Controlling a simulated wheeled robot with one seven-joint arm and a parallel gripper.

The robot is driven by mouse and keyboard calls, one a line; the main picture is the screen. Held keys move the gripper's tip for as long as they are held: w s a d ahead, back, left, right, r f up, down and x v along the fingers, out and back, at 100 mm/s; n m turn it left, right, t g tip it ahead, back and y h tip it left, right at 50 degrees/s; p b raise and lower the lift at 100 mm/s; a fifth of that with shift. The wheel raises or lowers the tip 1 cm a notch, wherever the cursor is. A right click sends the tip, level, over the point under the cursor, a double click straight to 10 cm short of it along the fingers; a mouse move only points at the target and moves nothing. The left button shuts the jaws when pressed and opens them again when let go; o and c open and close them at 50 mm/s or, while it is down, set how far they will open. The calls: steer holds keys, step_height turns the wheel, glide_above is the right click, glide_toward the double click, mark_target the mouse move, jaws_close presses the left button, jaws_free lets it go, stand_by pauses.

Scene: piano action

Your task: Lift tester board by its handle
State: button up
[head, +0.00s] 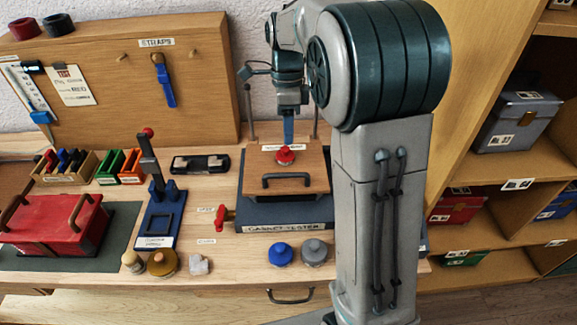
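The tester board (265,160) is a flat wooden board with a dark bar handle (286,180) near its front edge and a red knob (285,155) behind the handle. It lies on the dark blue gasket tester base (284,221), between two thin upright posts at the back. My gripper (290,108) is above and behind the board, pointing down, apart from the handle. A narrow blue piece (288,128) shows directly below it; I cannot tell whether it is held or part of the gripper. The finger opening is too small to make out.
My arm covers the tester's right side. A red valve handle (224,216) juts out at the tester's left. Blue (280,254) and grey (314,252) knobs stand in front. A blue press (160,212) with a tall lever stands left. A blue strap (164,84) hangs on the back panel.

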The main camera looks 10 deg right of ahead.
steer(key=f, duration=0.3)
steer(key=s+f, duration=0.1)
steer(key=f, duration=0.3)
steer(key=s+f, duration=0.1)
steer(key=f, duration=0.2)
steer(key=shift+a+f, duration=0.2)
steer(key=shift+f, duration=0.2)
steer(key=shift+r, duration=0.1)
jaws_close()
